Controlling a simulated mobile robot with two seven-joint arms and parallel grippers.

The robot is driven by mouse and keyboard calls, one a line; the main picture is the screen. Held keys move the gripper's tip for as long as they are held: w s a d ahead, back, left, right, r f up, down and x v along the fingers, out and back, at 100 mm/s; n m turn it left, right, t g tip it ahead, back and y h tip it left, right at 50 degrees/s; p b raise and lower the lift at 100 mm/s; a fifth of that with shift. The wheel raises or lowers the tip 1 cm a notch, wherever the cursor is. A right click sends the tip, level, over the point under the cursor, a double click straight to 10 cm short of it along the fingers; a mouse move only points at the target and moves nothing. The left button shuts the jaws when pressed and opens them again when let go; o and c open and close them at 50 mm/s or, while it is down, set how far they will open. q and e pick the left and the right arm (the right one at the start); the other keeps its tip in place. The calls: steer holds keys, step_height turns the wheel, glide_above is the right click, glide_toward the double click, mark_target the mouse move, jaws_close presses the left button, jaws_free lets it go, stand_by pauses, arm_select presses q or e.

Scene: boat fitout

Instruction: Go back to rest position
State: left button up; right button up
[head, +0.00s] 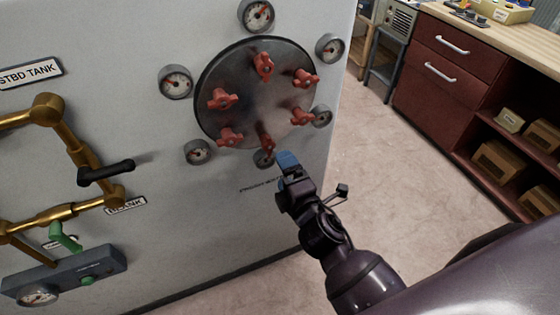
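My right gripper (287,161) is in the middle of the head view, on an arm that comes in from the lower right. Its blue fingertips point up toward the lower edge of a round dark metal plate (240,85) with several red handles. My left gripper is not in view.
The pale panel (130,60) carries several gauges, brass pipes (75,150) with a black lever (106,172) and a green lever (65,238), and a grey box (65,276). A red cabinet (445,75) stands at the upper right. Open floor (385,170) lies between.

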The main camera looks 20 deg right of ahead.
steer(key=shift+s, duration=0.4)
stand_by(0.3)
steer(key=s+d+f+m+g, duration=0.3)
steer(key=s+d+f+m, duration=0.2)
steer(key=s+f+m, duration=0.3)
steer(key=s+d+f+m+g, duration=0.3)
steer(key=s+d+f+m, duration=0.1)
steer(key=s+f+m, duration=0.5)
steer(key=shift+d+m+g+h, duration=0.4)
